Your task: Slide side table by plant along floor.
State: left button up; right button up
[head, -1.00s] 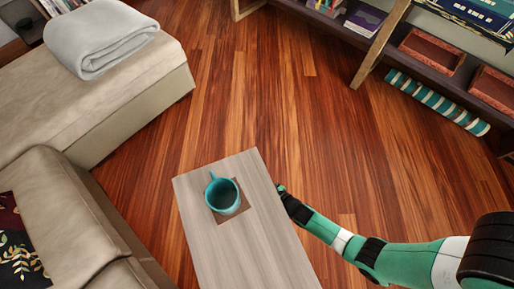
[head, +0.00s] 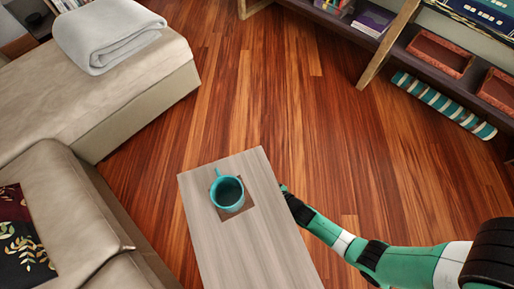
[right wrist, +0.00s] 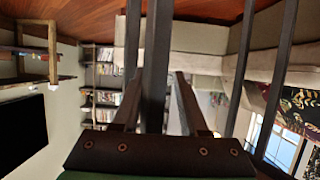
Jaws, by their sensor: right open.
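The side table (head: 237,258) has a pale grey wood top and stands on the floor at the lower middle of the head view. A teal mug (head: 229,194) stands upright on a brown square coaster (head: 239,212) on the top. My right gripper (head: 285,190) is low beside the table's right edge, its tips partly hidden by the top. In the right wrist view, my right gripper (right wrist: 157,88) is open, with a dark upright bar (right wrist: 157,45) of the table frame between its fingers. I cannot tell whether they touch it. My left gripper is out of view.
A beige sofa (head: 75,215) stands left of the table, and a chaise (head: 105,85) with a folded grey blanket (head: 105,32) stands behind it. A shelf unit (head: 425,48) is at the upper right, with a striped roll (head: 442,105) by it. Wooden floor (head: 290,100) between is clear.

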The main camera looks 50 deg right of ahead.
jog(key=p+v, duration=0.5)
jog(key=v, duration=0.6)
jog(key=shift+s, duration=0.3)
